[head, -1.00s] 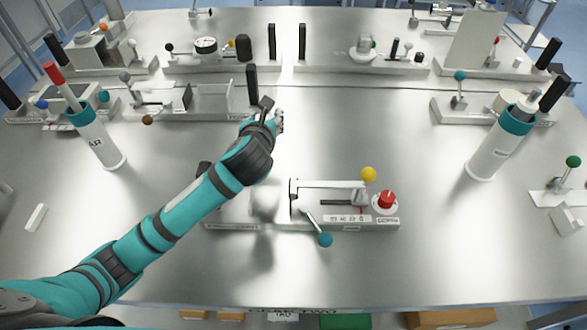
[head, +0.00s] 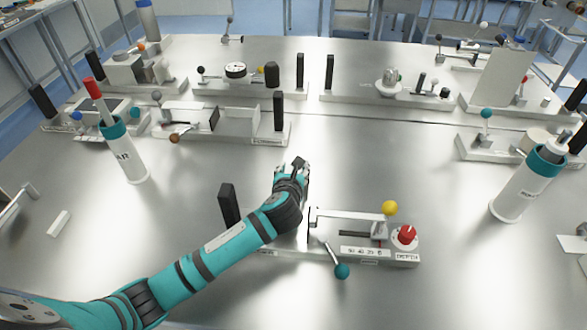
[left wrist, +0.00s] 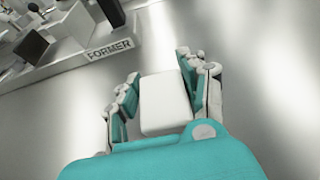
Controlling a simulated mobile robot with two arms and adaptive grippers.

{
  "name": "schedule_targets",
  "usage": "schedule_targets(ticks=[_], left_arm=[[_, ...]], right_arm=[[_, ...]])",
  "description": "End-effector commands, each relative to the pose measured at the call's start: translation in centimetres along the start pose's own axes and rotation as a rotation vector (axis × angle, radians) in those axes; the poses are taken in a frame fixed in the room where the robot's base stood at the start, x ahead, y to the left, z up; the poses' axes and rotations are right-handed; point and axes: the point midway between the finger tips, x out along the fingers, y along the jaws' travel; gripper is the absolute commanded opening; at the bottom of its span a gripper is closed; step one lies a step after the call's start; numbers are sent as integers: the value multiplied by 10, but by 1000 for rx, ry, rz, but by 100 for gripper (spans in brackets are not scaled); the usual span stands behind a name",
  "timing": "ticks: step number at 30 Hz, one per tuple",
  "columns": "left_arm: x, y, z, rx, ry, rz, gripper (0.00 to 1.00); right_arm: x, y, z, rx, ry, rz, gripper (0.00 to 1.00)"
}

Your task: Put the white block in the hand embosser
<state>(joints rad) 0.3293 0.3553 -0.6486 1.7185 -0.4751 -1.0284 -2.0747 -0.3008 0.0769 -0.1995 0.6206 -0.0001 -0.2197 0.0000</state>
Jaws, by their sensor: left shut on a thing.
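My left gripper (head: 299,168) is above the steel table, just behind the left end of the front machine (head: 388,256). In the left wrist view, it is shut on a white block (left wrist: 165,103), held between its two teal-padded fingers. The block is hardly visible in the head view. The front machine has a lever with a yellow ball, a red knob, a teal-ball handle and a plate marked DEPTH. My arm covers part of its left side. I cannot tell from the labels which machine is the hand embosser. My right gripper is not in view.
A machine labelled FORMER (left wrist: 110,46) stands left of the gripper; it also shows in the head view (head: 240,122). More machines line the back. The middle of the table is clear.

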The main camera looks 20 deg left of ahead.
Motion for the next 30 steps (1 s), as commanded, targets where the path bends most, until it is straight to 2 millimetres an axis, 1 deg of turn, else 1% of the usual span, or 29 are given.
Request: schedule_targets(ticks=[7, 8, 13, 23, 26, 30], left_arm=[[1, 0, -1, -1, -1, 0, 8], [1, 0, -2, -1, 0, 0, 43], [1, 0, -1, -1, -1, 0, 65], [-2, 0, 2, 0, -1, 0, 65], [-14, 0, 1, 0, -2, -2, 65], [-38, 0, 1, 0, -2, -3, 65]], right_arm=[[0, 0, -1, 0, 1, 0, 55], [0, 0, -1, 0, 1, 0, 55], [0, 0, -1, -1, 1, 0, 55], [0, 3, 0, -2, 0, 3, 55], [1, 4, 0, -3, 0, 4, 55], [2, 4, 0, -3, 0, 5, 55]])
